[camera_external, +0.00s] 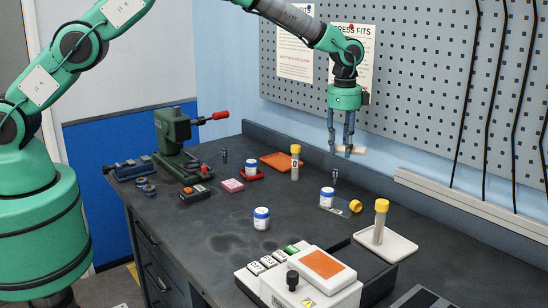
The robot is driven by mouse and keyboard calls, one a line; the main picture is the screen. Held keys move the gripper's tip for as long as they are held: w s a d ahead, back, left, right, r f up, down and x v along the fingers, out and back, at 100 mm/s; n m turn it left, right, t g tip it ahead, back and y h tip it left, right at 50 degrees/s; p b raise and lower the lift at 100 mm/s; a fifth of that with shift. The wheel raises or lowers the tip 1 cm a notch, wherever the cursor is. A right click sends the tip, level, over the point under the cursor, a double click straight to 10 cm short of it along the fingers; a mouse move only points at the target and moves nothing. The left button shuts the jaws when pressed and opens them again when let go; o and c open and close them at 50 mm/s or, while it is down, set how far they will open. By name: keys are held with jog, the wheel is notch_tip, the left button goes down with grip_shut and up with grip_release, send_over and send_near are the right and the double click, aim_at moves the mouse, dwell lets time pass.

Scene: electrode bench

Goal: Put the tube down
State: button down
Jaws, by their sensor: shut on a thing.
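My gripper (341,149) hangs over the far side of the bench, close to the pegboard wall, with its fingers pointing down. It is shut on a small pale beige thing (357,150) that lies crosswise at the fingertips, above the bench top. It is too small to tell whether this is a tube. An upright tube with a yellow cap (295,163) stands beside an orange tray. Another upright yellow-capped tube (380,222) stands on a white tray (398,246) at the right.
Below the gripper are a white jar with a blue lid (327,197) and a yellow cap (355,206). Another jar (261,218) stands mid-bench. A green press (175,140) is at the left, a white device (300,280) in front.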

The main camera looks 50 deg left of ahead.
jog(key=s+a+r+n, duration=0.2)
jog(key=s+a+n, duration=0.1)
jog(key=a, duration=0.9)
jog(key=s+a+r+n+b, duration=0.1)
jog(key=s+a+r+n, duration=0.2)
jog(key=a, duration=0.9)
jog(key=s+a+r+n, duration=0.2)
jog(key=s+a+n, duration=0.2)
jog(key=a, duration=0.8)
jog(key=shift+s+r, duration=0.3)
jog(key=shift+r, duration=0.1)
